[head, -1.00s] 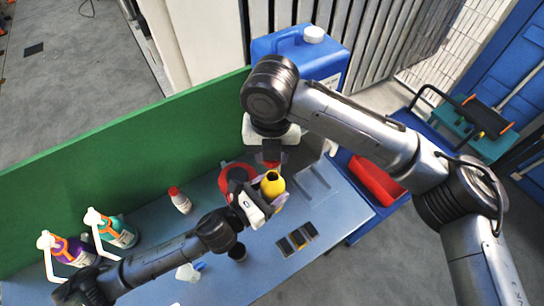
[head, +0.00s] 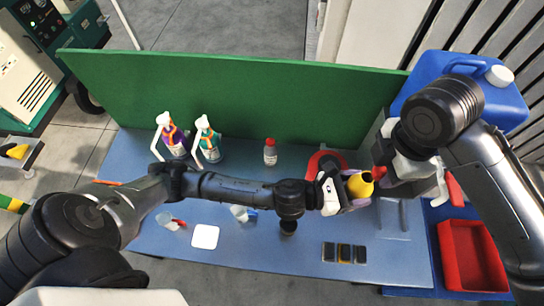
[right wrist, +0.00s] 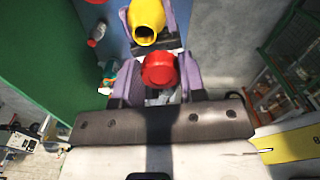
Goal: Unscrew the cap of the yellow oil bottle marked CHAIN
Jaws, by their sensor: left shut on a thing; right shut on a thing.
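The yellow oil bottle (head: 359,186) is held above the bench by my left gripper (head: 345,190), whose fingers are shut around it. The bottle lies tilted, and its open dark mouth faces my right gripper. It also shows in the right wrist view (right wrist: 146,20), at the top. The CHAIN marking cannot be read. The red cap (right wrist: 158,70) is between the purple fingers of my right gripper (right wrist: 158,80), which is shut on it. The cap is off the bottle, a short way from the mouth. In the head view the cap (head: 379,172) is partly hidden.
Two spray bottles (head: 174,138) (head: 208,143) and a red-capped white bottle (head: 270,153) stand along the green panel (head: 230,95). Dark pads (head: 344,253) lie at the bench front. A blue jerrycan (head: 470,85) and red bin (head: 472,255) are at right.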

